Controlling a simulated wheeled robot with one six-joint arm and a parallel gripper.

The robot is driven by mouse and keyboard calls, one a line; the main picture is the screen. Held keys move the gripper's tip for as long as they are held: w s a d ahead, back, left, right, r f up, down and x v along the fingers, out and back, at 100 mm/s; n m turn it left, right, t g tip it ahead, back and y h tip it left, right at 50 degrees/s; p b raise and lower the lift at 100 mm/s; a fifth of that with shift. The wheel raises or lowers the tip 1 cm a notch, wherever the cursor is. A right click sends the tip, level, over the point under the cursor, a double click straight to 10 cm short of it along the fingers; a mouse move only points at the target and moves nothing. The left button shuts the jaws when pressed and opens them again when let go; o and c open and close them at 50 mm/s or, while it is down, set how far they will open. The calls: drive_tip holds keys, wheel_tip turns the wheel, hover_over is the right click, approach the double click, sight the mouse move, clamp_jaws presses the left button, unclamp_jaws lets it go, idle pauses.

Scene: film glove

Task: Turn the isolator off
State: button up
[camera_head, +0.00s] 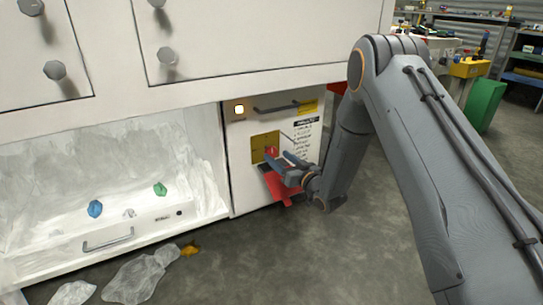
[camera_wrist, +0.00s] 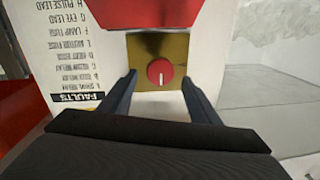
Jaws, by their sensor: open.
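The isolator is a red round knob (camera_head: 271,150) on a yellow plate (camera_head: 258,141) on the white cabinet front. In the wrist view the red knob (camera_wrist: 160,70) sits centred on its yellow plate (camera_wrist: 142,48), with a short white mark pointing down in that picture. My gripper (camera_head: 281,160) is at the plate in the head view, partly covering it. In the wrist view my gripper (camera_wrist: 159,82) is open, one finger either side of the knob, with gaps showing. Whether the fingertips reach the knob's depth, I cannot tell.
A red part (camera_head: 279,188) juts out below the plate; it also shows above the knob in the wrist view (camera_wrist: 160,13). A printed fault list (camera_head: 305,140), a handle (camera_head: 276,108) and a lit white lamp (camera_head: 239,109) are nearby. An orange scrap (camera_head: 190,250) lies on the floor.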

sight(273, 153)
drive_tip(key=shift+b+x, duration=1.1)
drive_tip(key=shift+x, duration=1.65)
drive_tip(key=c, duration=1.1)
drive_tip(key=shift+o, duration=0.2)
